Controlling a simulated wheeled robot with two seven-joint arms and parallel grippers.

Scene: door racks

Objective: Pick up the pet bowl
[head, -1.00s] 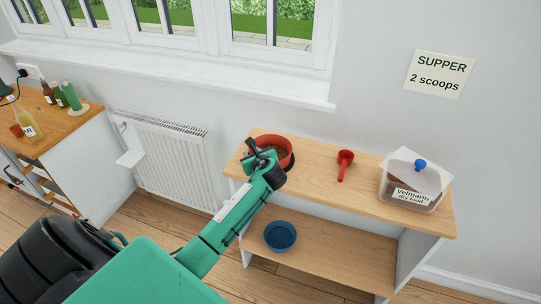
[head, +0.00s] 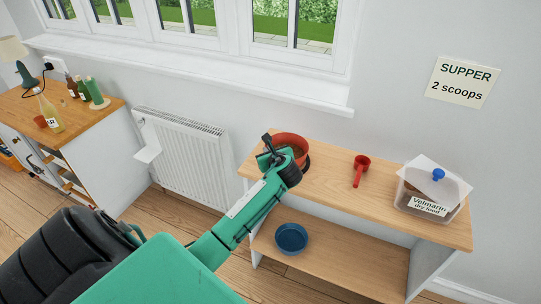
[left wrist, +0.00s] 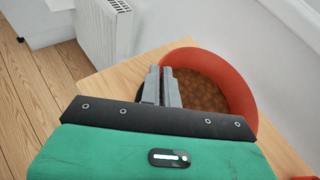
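The red pet bowl (head: 291,141) holds brown kibble and is at the left end of the wooden shelf unit. It appears slightly raised off the top. My left gripper (head: 268,148) is at its left rim. In the left wrist view, the two grey fingers (left wrist: 161,86) are close together with the red bowl's wall (left wrist: 240,92) at them, so they look shut on the rim. The gripper body hides the near side of the bowl. My right gripper is not in view.
A red scoop (head: 361,170) and a lidded dry food box (head: 428,204) stand to the right on the top board (head: 335,182). A blue bowl (head: 291,239) sits on the lower shelf. A radiator (head: 190,155) and wall are behind.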

